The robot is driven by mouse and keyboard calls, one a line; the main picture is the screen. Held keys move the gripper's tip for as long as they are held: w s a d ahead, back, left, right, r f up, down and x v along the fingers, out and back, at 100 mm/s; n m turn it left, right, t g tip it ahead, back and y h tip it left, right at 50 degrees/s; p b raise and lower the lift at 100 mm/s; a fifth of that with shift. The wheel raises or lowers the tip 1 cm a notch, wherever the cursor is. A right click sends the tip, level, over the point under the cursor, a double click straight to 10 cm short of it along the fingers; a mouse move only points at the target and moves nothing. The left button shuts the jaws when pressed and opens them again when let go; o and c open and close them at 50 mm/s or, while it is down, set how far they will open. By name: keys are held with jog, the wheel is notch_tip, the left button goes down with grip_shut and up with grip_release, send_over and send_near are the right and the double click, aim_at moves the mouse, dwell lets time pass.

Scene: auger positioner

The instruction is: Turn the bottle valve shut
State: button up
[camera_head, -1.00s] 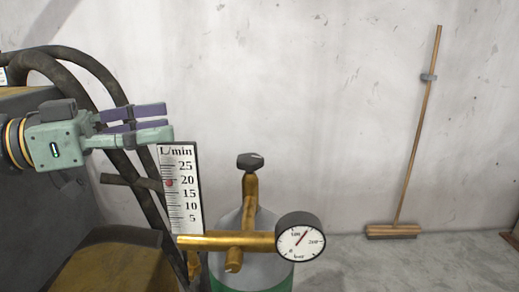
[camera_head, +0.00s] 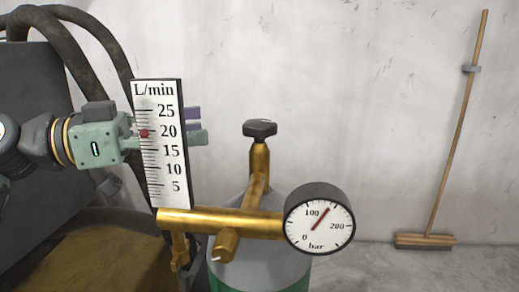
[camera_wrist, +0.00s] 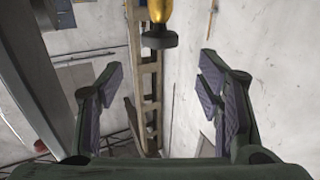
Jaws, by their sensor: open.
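The bottle valve has a dark knob (camera_head: 260,129) on a brass stem above a grey bottle (camera_head: 270,264) with a green lower part. My gripper (camera_head: 196,126) is left of the knob at about its height, pointing right. The flow scale (camera_head: 160,110) hides part of it, with only the fingertips showing past its right edge. In the wrist view my gripper (camera_wrist: 160,85) is open with nothing between its pads. The valve knob (camera_wrist: 159,40) shows ahead there, upside down, between the fingers' directions and apart from both.
The flow scale has a red marker near 20. A brass pipe (camera_head: 195,219) joins it to a round pressure gauge (camera_head: 320,219), its needle past 100. Thick black hoses (camera_head: 85,60) hang at left. A broom (camera_head: 425,241) leans on the wall, well away.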

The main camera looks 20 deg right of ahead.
aim_at(260, 121)
jog(key=d, duration=0.3)
jog(key=d+p, duration=0.1)
jog(key=d, duration=0.7)
jog(key=shift+w+f+p, duration=0.15)
jog(key=shift+w+p, duration=0.1)
jog(key=shift+p, duration=0.05)
jog(key=shift+c, duration=0.5)
jog(key=c, duration=1)
